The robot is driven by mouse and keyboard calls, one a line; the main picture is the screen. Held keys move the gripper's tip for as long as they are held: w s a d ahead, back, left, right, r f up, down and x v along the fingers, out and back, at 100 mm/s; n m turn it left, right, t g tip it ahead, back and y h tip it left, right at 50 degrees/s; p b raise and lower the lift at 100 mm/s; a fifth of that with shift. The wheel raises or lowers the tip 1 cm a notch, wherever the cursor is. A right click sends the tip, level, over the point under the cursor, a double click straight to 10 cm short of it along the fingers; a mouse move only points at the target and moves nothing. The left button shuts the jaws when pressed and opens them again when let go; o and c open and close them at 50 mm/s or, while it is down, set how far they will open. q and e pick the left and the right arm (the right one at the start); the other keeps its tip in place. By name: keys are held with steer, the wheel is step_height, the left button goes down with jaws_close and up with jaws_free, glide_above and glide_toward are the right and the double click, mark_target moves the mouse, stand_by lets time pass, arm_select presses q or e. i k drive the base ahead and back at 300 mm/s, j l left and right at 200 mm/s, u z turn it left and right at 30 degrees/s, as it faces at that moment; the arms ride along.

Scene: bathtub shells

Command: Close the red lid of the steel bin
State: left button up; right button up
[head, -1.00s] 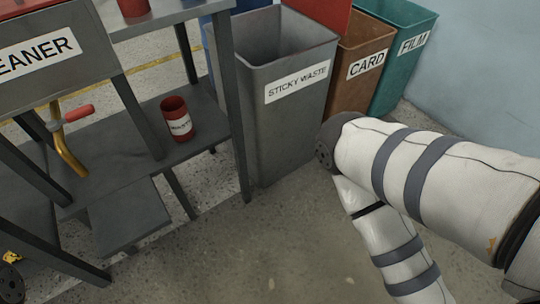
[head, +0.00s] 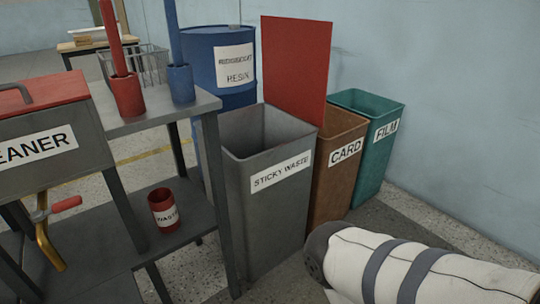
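The steel bin (head: 280,213) is a grey open box labelled "STICKY WASTE", standing on the floor in the middle of the head view. Its red lid (head: 296,65) stands upright at the bin's right side, swung open. The bin's mouth is uncovered and its inside looks empty as far as I can see. My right arm comes in at the lower right, in front of and to the right of the bin, apart from the lid. Neither gripper is visible.
A brown CARD bin (head: 334,190) and a teal FILM bin (head: 376,160) stand right of the steel bin. A blue resin drum (head: 218,50) is behind. A grey workbench (head: 140,122) with a red-lidded cleaner box (head: 42,125) is close on the left.

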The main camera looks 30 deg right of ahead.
mark_target(296, 52)
steer(key=i+l+u, duration=0.15)
steer(key=l, duration=0.75)
steer(key=l+u, duration=0.15)
steer(key=l, duration=0.7)
steer(key=l+u, duration=0.15)
steer(key=l, duration=0.7)
steer(key=k+l+u, duration=0.15)
steer(key=l, duration=0.75)
steer(key=l+u, duration=0.15)
steer(key=l, duration=0.75)
steer(key=k, duration=0.05)
